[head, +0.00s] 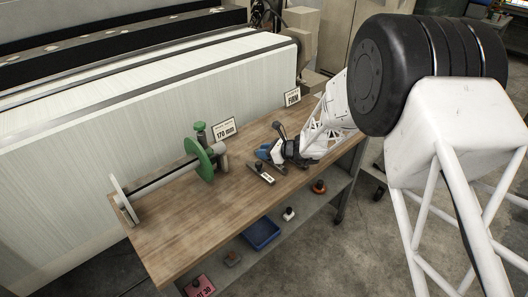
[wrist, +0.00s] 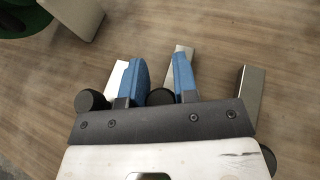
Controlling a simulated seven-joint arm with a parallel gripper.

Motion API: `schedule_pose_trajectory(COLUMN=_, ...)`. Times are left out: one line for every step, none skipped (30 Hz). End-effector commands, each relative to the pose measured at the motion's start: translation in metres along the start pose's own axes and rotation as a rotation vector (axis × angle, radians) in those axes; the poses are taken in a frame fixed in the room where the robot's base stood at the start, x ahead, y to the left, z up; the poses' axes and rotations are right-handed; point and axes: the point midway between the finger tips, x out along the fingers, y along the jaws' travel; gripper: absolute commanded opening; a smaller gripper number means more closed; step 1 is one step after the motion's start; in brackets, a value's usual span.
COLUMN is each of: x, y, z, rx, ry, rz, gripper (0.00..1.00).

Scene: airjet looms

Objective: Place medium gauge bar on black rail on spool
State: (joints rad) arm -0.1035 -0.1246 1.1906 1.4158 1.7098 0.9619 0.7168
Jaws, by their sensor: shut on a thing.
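My gripper (wrist: 162,82) has its blue fingers closed about the black knob (wrist: 160,97) of the middle gauge bar (wrist: 183,50), low over the wooden table. That metal bar shows partly behind the right finger. Whether it touches the table I cannot tell. A second bar (wrist: 116,78) lies just left of the fingers, a third (wrist: 248,92) to the right. In the head view my gripper (head: 265,152) is at the table's right part, with one bar (head: 262,174) in front of it. The spool (head: 208,162), with green and white end discs, lies left, its black rail (head: 165,178) between them.
A "170 mm" sign (head: 224,128) stands behind the spool and a "FIRM" sign (head: 292,97) at the back right. The white loom (head: 130,110) borders the table's (head: 190,225) back. The table's front left is clear. A blue bin (head: 262,233) and small parts sit on the shelf below.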

Motion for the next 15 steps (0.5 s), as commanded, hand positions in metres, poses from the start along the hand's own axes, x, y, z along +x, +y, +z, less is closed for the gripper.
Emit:
schedule_pose_trajectory(x=-0.0001, y=-0.0001, z=0.0004, rx=0.000, ry=0.000, rz=0.000, gripper=0.00)
schedule_pose_trajectory(x=0.0000, y=-0.0001, z=0.0002, rx=0.000, ry=0.000, rz=0.000, gripper=0.00)
schedule_pose_trajectory(x=0.0002, y=-0.0001, z=-0.0004, rx=0.000, ry=0.000, rz=0.000, gripper=0.00)
schedule_pose_trajectory(x=0.0005, y=-0.0001, z=-0.0010, rx=0.000, ry=0.000, rz=0.000, gripper=0.00)
schedule_pose_trajectory(x=0.0007, y=-0.0001, z=-0.0016, rx=0.000, ry=0.000, rz=0.000, gripper=0.00)
schedule_pose_trajectory(x=0.0010, y=-0.0001, z=-0.0023, rx=0.000, ry=0.000, rz=0.000, gripper=0.00)
schedule_pose_trajectory(x=0.0009, y=0.0000, z=-0.0022, rx=0.000, ry=0.000, rz=0.000, gripper=0.32)
schedule_pose_trajectory(x=0.0009, y=0.0000, z=-0.0021, rx=0.000, ry=0.000, rz=0.000, gripper=0.36)
schedule_pose_trajectory(x=0.0009, y=0.0000, z=-0.0021, rx=0.000, ry=0.000, rz=0.000, gripper=0.43)
schedule_pose_trajectory(x=0.0009, y=0.0000, z=-0.0021, rx=0.000, ry=0.000, rz=0.000, gripper=0.47)
schedule_pose_trajectory(x=0.0009, y=0.0000, z=-0.0021, rx=0.000, ry=0.000, rz=0.000, gripper=0.52)
schedule_pose_trajectory(x=0.0009, y=0.0000, z=-0.0021, rx=0.000, ry=0.000, rz=0.000, gripper=0.53)
schedule_pose_trajectory(x=0.0009, y=0.0001, z=-0.0022, rx=0.000, ry=0.000, rz=0.000, gripper=0.53)
schedule_pose_trajectory(x=0.0009, y=0.0001, z=-0.0022, rx=0.000, ry=0.000, rz=0.000, gripper=0.53)
schedule_pose_trajectory(x=0.0009, y=0.0001, z=-0.0022, rx=0.000, ry=0.000, rz=0.000, gripper=0.53)
